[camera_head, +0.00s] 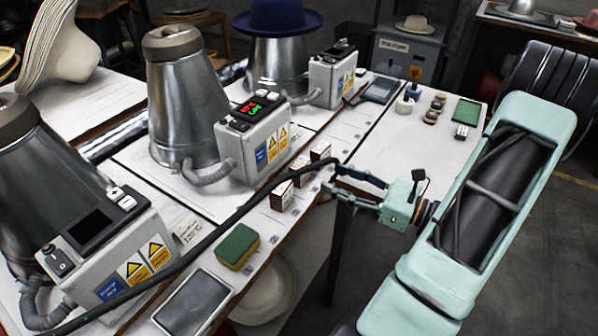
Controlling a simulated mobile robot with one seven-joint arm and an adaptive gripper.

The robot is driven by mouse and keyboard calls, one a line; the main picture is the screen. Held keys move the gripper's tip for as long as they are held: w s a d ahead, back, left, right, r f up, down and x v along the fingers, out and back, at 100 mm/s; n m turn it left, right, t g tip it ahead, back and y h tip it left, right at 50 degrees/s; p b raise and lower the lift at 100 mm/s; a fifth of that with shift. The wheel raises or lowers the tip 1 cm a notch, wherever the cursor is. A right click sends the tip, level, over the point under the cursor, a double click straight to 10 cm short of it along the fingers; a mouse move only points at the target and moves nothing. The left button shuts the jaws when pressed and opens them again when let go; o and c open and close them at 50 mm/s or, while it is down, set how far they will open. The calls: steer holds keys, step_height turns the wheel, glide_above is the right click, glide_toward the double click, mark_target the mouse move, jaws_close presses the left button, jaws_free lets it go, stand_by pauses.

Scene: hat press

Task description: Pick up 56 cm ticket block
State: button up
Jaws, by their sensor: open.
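Three small ticket blocks with white faces and reddish-brown sides stand in a row near the front edge of the bench: a near one (281,196), a middle one (301,172) and a far one (320,152). Their print is too small to read, so I cannot tell which is the 56 cm block. My gripper (333,178) is open and empty, just right of the row, at the bench edge. Its two dark fingers point left towards the blocks, and a gap shows between it and the near block.
A black cable (240,212) crosses the bench just behind the near block. A control box (262,150) stands behind the row. A green and yellow sponge (238,247) and a grey tray (193,303) lie nearer. The white bench (385,160) beyond has free room.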

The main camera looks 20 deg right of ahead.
mark_target(306, 167)
steer(key=x, duration=0.8)
steer(key=shift+s+a+b, duration=0.1)
steer(key=shift+b, duration=0.3)
steer(key=c, duration=0.8)
